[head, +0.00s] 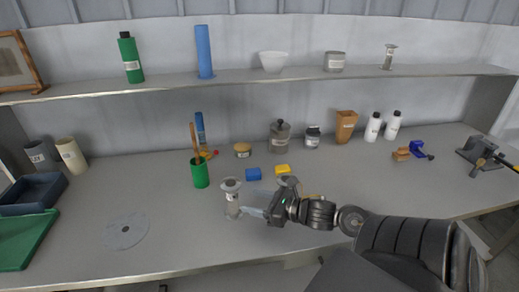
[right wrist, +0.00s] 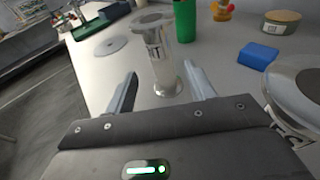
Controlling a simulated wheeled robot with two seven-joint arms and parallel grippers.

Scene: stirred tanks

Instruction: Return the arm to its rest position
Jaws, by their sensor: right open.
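My right gripper (head: 257,205) reaches in from the right over the front of the bench, its fingers pointing left. It is open, and both fingers also show in the right wrist view (right wrist: 160,85). A small labelled vessel with a grey top (head: 232,198) stands upright just beyond the fingertips. In the right wrist view the vessel (right wrist: 160,50) appears between the spread fingers, with gaps on both sides. A second similar vessel (head: 287,182) stands behind the gripper, partly hidden by it; it shows at the right of the wrist view (right wrist: 300,85). My left gripper is not in view.
A green cup (head: 201,175) with a brown stick, a blue block (head: 253,174) and a yellow block (head: 282,170) are close behind. A grey disc (head: 126,231) lies left. Jars and bottles line the back. The bench's front left is mostly clear.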

